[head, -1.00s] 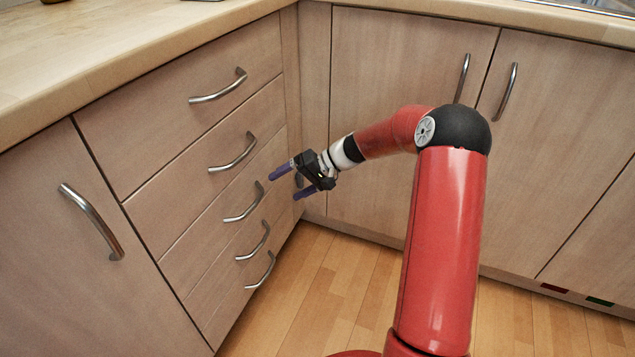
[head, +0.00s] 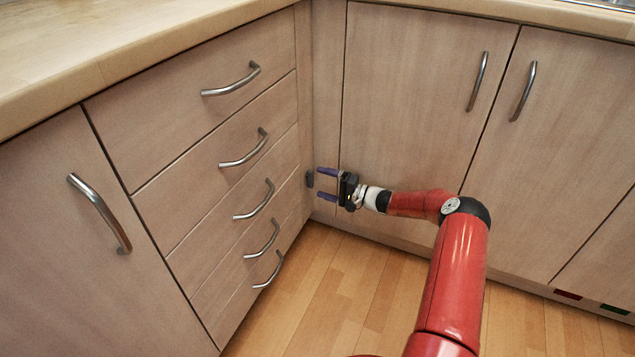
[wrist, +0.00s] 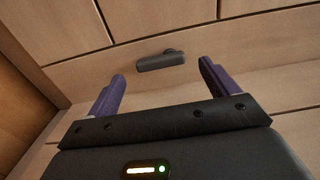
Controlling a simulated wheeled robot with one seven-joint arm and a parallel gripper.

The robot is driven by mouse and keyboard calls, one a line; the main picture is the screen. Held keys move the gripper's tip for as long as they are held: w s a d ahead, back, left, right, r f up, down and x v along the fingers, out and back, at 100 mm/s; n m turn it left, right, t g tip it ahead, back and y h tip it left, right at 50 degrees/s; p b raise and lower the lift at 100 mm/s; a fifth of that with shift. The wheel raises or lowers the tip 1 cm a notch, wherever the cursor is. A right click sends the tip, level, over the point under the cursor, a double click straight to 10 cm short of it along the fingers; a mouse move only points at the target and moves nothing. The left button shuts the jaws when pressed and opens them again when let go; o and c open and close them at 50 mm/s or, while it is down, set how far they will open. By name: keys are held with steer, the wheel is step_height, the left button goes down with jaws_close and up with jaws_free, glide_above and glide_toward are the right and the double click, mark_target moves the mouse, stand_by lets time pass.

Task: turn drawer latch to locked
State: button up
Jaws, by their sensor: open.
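The drawer latch is a small dark grey lever (head: 309,179) on the narrow strip at the right end of the drawer stack, near the inner corner. In the wrist view the latch (wrist: 161,61) lies lengthwise across the picture, with a rounded hub behind it. My gripper (head: 321,183) is open, with its two purple fingers pointing left at the latch. In the wrist view the fingers (wrist: 163,80) stand to either side of the latch, which shows beyond and between the tips. The gripper appears apart from the latch and holds nothing.
A stack of drawers (head: 190,128) with curved metal handles stands to the left of the latch. Cupboard doors (head: 415,80) with metal handles stand behind my arm. A wooden worktop (head: 110,45) runs above the drawers. The floor (head: 330,285) in front is clear.

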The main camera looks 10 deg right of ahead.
mark_target(313, 180)
steer(key=shift+x, duration=1.55)
steer(key=c, duration=1)
